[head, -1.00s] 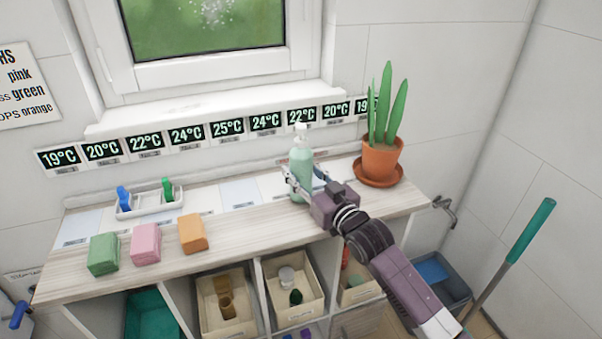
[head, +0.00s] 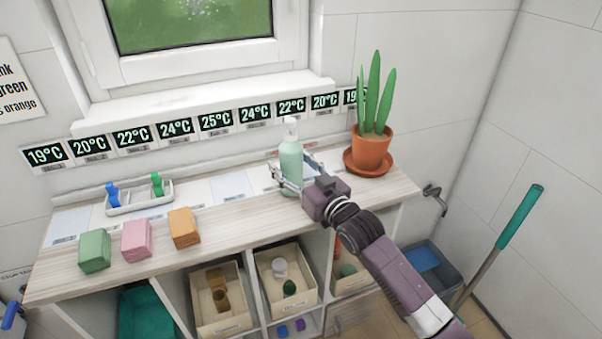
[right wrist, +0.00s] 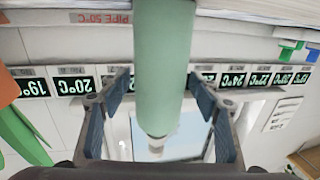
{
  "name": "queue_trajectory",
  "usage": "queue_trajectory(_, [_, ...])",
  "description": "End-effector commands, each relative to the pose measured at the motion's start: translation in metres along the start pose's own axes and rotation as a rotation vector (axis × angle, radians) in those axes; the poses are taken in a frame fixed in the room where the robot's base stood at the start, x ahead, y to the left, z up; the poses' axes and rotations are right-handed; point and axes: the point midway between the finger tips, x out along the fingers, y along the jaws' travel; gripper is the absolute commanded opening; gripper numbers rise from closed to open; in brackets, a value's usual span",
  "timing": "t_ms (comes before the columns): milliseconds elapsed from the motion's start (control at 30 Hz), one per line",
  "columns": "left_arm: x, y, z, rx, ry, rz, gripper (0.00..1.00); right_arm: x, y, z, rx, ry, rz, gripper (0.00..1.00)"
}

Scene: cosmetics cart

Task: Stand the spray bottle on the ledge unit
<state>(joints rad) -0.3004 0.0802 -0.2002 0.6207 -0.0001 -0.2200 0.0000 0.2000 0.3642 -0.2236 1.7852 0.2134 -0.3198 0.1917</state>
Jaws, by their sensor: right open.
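The spray bottle, a pale green bottle (head: 291,162) with a white top, stands upright on the wooden top of the ledge unit (head: 240,222), left of the potted plant. My right gripper (head: 295,174) is open, with its fingers on either side of the bottle. In the right wrist view the bottle (right wrist: 162,60) appears upside down between the spread fingers (right wrist: 157,85), with gaps on both sides. The bottle's base is partly hidden by the gripper in the head view. My left gripper is not in view.
A potted plant (head: 371,153) on a saucer stands close right of my gripper. Green (head: 95,250), pink (head: 137,238) and orange (head: 184,228) blocks and a white tray (head: 140,205) are to the left. Bins (head: 222,325) fill the shelves below. The wall and window are behind.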

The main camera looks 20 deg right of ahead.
Motion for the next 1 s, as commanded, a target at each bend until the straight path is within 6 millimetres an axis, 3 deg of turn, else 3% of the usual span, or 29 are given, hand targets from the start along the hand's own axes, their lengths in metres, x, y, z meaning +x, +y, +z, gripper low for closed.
queue_trajectory(600, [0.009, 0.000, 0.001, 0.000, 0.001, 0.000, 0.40, -0.104, 0.000, 0.003, 0.000, -0.003, 0.001, 0.57])
queue_trajectory(1000, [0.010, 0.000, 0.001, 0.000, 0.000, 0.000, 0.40, -0.119, 0.000, 0.001, 0.000, 0.000, 0.001, 0.57])
